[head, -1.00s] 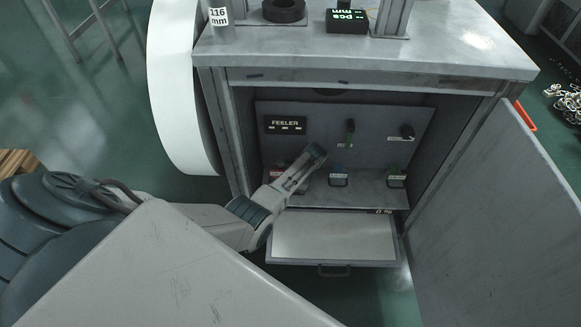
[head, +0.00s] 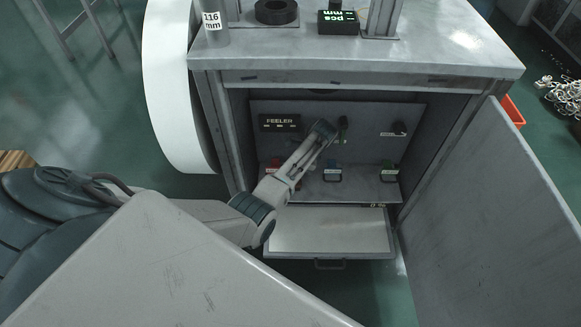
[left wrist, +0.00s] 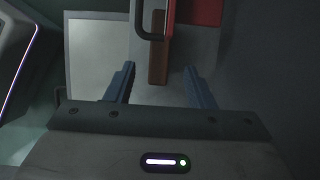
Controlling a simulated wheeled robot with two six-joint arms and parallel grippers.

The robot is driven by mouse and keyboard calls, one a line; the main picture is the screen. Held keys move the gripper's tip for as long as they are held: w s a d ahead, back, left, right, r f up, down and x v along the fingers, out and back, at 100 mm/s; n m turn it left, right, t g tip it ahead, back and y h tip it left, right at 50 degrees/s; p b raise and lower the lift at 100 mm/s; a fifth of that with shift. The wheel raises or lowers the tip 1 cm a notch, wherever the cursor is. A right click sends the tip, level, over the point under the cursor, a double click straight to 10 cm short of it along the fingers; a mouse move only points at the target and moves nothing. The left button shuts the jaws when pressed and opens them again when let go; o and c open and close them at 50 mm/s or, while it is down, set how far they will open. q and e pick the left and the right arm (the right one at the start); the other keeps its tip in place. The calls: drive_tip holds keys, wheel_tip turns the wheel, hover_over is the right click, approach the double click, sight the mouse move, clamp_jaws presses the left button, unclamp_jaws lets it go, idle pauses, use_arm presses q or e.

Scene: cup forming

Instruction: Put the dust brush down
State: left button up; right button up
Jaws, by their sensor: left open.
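My right gripper is in neither view.
The drawer (head: 325,235) is pulled out below; the door (head: 490,210) stands open at right.

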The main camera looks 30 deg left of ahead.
use_arm(q)
drive_tip(key=s+d+n+t+h, duration=0.1)
drive_tip(key=s+n, duration=0.2)
drive_tip(key=s, duration=0.4)
drive_tip(key=s+d+n+t, duration=0.1)
drive_tip(key=s+n+t, duration=0.1)
drive_tip(key=s, duration=0.6)
drive_tip(key=s+d+r+n+t+h, duration=0.1)
drive_tip(key=s+d+r+n, duration=0.1)
drive_tip(key=s+r, duration=0.5)
drive_tip(key=s+d+r+n+t+h, duration=0.1)
drive_tip(key=s+d+r+n+t, duration=0.1)
drive_tip(key=s+r, duration=0.4)
drive_tip(key=s+n, duration=0.1)
drive_tip(key=s, duration=0.4)
drive_tip(key=shift+s+r+n, duration=0.35)
drive_tip(key=shift+n, duration=0.05)
